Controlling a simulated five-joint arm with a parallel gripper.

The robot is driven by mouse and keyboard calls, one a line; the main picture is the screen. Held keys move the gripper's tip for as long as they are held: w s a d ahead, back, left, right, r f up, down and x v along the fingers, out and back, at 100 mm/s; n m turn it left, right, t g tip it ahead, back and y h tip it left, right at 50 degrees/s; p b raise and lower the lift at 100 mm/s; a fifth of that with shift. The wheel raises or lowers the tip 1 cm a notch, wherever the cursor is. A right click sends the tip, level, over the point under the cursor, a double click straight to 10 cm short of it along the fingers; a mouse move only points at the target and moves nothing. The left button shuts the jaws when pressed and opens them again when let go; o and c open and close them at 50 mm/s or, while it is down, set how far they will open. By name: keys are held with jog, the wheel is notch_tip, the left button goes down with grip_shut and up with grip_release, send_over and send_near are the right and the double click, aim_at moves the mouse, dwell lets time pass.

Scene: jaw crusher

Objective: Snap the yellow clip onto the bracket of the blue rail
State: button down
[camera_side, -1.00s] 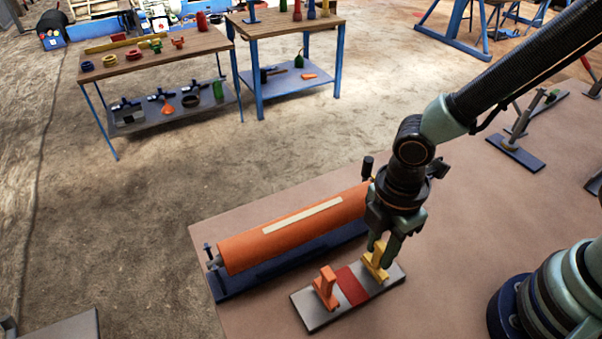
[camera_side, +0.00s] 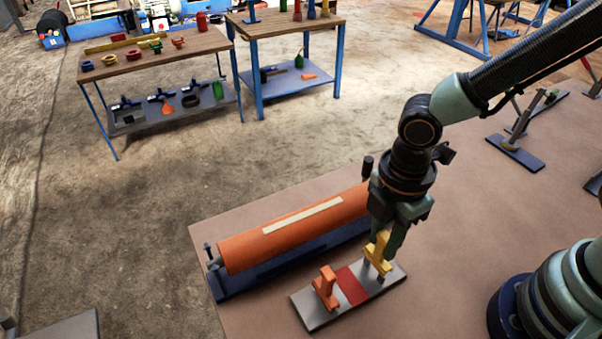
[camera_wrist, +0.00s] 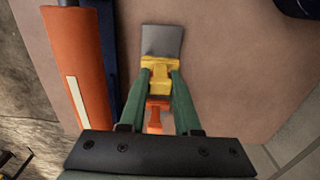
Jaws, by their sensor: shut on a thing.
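The yellow clip (camera_side: 377,252) is between the fingers of my gripper (camera_side: 384,242), just above a grey plate (camera_side: 318,314). In the wrist view the fingers of my gripper (camera_wrist: 160,85) close on both sides of the yellow clip (camera_wrist: 158,80). Under the clip, a short post shows on the plate. The blue rail (camera_side: 235,285) lies beyond the plate, under a long orange roller (camera_side: 265,243); it also shows in the wrist view (camera_wrist: 111,45). I cannot make out the bracket with certainty.
An orange clip (camera_side: 326,287) stands on the plate, left of a red patch (camera_side: 352,286). Small posts stand at both ends of the rail. Dark blue stands (camera_side: 516,152) sit at the table's far right. The brown table (camera_side: 460,240) is clear between them and my gripper.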

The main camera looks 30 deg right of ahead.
jog(key=shift+r, duration=1.15)
notch_tip(320, 180, up, 16)
jog(key=w+a+r, duration=0.3)
jog(key=w+a, duration=0.4)
jog(key=a, duration=0.3)
jog(key=w+a+f, duration=0.2)
jog(key=a, duration=0.5)
jog(key=w+a+f, duration=0.2)
jog(key=a, duration=0.6)
jog(key=shift+d+f, duration=0.15)
jog(key=shift+f, duration=0.95)
jog(key=shift+d+f, duration=0.1)
jog(key=shift+f, duration=1)
jog(key=shift+f, duration=2.95)
jog(key=shift+f, duration=1.35)
